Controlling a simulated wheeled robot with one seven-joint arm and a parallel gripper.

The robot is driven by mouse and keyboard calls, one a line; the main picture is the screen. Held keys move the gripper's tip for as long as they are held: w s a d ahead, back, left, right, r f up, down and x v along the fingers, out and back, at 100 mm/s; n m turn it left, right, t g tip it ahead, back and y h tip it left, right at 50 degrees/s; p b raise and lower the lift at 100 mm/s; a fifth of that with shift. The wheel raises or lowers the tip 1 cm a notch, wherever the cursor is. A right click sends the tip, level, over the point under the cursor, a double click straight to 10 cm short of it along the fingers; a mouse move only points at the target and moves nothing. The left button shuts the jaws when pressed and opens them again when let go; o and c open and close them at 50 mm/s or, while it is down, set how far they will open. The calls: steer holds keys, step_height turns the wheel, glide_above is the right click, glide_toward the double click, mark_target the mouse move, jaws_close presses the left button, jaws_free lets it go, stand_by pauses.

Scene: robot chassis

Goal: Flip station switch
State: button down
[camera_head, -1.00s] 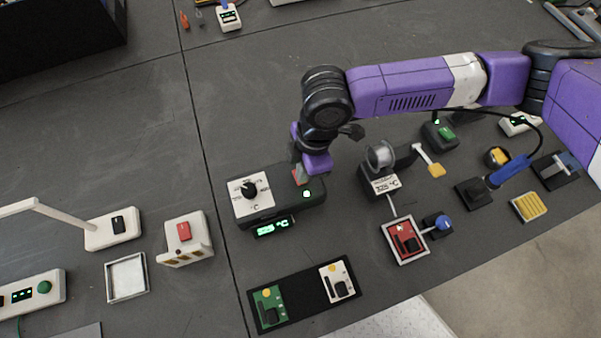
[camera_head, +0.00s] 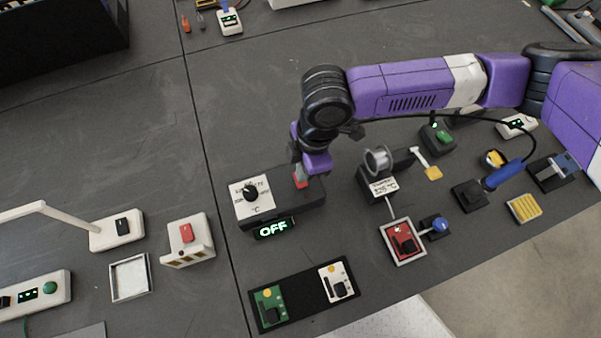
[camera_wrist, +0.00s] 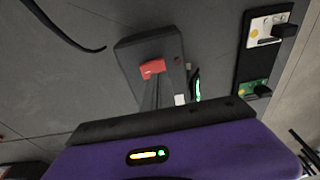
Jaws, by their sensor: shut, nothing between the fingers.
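The soldering station is a dark box with a white dial plate (camera_head: 253,201) and a black knob on its top. Its front display (camera_head: 273,228) reads OFF in green. The red switch (camera_head: 301,179) sits on the right part of the station's top, and it also shows in the wrist view (camera_wrist: 152,68). My gripper (camera_head: 302,167) is shut and empty, pointing down with its fingertips at the red switch. In the wrist view my gripper (camera_wrist: 158,82) touches or nearly touches the switch's edge; I cannot tell which.
A solder spool holder (camera_head: 378,160) stands right of the station. A blue soldering iron (camera_head: 507,172) rests in its stand further right. A black tray with a green and a white board (camera_head: 310,292) lies in front. A red-switch box (camera_head: 187,238) stands left.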

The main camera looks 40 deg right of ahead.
step_height(320, 180, up, 5)
steer(key=p, duration=0.3)
steer(key=shift+f, duration=0.2)
stand_by(0.4)
